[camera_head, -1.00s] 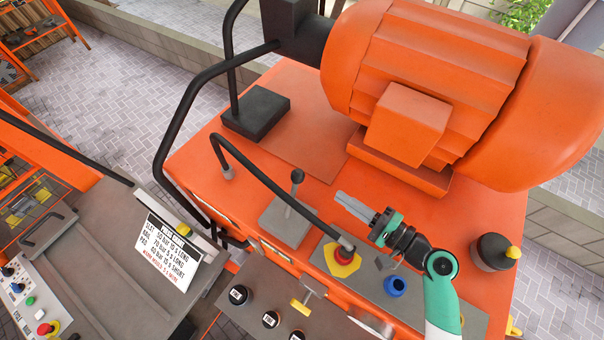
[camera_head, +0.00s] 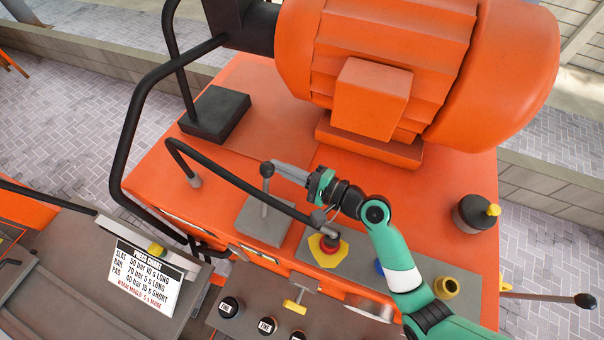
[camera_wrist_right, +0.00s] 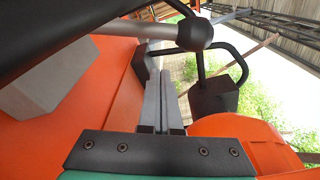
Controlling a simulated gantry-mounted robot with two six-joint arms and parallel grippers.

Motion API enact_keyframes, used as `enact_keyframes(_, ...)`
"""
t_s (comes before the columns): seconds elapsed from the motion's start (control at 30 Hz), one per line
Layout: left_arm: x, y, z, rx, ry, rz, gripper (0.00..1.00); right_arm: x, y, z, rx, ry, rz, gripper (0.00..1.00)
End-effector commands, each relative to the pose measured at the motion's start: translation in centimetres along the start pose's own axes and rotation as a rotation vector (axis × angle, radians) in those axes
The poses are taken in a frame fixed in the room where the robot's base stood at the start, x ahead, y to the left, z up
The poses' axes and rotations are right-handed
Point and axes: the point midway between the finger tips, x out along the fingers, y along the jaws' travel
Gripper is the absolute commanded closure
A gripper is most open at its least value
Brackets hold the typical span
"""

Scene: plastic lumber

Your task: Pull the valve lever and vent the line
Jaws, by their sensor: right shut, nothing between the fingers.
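An upright lever with a dark ball knob (camera_head: 267,170) stands on a grey plate (camera_head: 262,226) on the orange machine. My right gripper (camera_head: 274,166) is beside the knob, shut and empty. In the right wrist view its fingers (camera_wrist_right: 163,100) lie together, with the knob (camera_wrist_right: 195,34) beyond the tips; I cannot tell whether they touch. A second lever with a black knob (camera_head: 586,300) sticks out at the machine's right side. The pictures do not label which lever is the valve lever. My left gripper is not in view.
A black bent rail (camera_head: 235,180) passes close to the lever. A red button on a yellow plate (camera_head: 329,246) and a brass fitting (camera_head: 446,288) sit on the grey panel. A large orange motor (camera_head: 400,60) stands behind. A press chart (camera_head: 148,275) is at lower left.

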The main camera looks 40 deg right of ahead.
Motion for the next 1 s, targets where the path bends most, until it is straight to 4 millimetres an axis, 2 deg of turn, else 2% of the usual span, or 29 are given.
enact_keyframes(0.03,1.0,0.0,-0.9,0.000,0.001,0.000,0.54,-0.6,-0.4,1.3,0.000,-0.001,0.004,1.00)
enact_keyframes(0.2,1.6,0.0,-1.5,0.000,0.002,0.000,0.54,-1.2,-0.2,3.0,0.000,0.000,0.002,1.00)
enact_keyframes(1.0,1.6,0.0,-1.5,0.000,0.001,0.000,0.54,-1.5,-0.1,3.9,-0.054,0.000,-0.006,1.00)
